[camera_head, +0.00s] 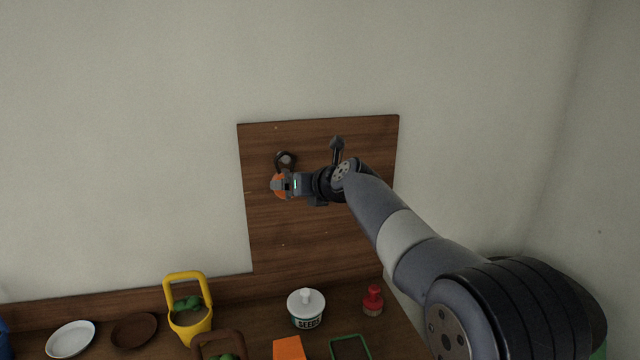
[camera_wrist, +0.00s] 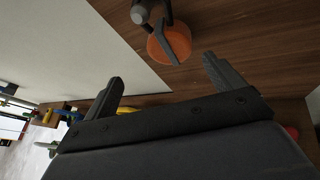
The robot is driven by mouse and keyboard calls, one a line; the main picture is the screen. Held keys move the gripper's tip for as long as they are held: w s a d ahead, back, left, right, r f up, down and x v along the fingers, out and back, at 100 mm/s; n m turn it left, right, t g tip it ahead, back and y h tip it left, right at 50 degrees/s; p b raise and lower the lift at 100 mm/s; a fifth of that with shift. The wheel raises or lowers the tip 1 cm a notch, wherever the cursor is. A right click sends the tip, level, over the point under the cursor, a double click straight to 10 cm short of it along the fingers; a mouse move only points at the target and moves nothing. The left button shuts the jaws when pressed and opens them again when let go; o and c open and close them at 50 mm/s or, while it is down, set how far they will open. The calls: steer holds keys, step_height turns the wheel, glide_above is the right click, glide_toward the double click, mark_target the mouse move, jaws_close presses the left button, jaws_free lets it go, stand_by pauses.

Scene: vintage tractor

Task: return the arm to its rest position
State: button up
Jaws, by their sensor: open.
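My arm reaches from the lower right up to a wooden board (camera_head: 320,240) on the wall. My gripper (camera_head: 281,185) is in front of the board's left half. In the wrist view my gripper (camera_wrist: 162,78) has its two fingers spread wide with nothing between them. An orange round piece (camera_wrist: 160,47) with a grey part across it is on the board, beyond the fingertips. In the head view the orange piece (camera_head: 279,194) is mostly hidden behind my gripper. I cannot tell whether they touch.
A dark hook-like fitting (camera_head: 337,145) and a dark ring (camera_head: 285,158) are on the board. Below, the worktop holds a yellow basket (camera_head: 190,330), a white seeds tub (camera_head: 306,308), a red stamp-like object (camera_head: 372,300), a white dish (camera_head: 70,339) and a brown dish (camera_head: 134,331). Bare wall lies left.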

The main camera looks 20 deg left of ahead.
steer(key=shift+a, duration=0.1)
stand_by(0.3)
steer(key=p+x, duration=0.2)
steer(key=x, duration=0.4)
steer(key=shift+w+a, duration=0.15)
steer(key=shift+f, duration=0.15)
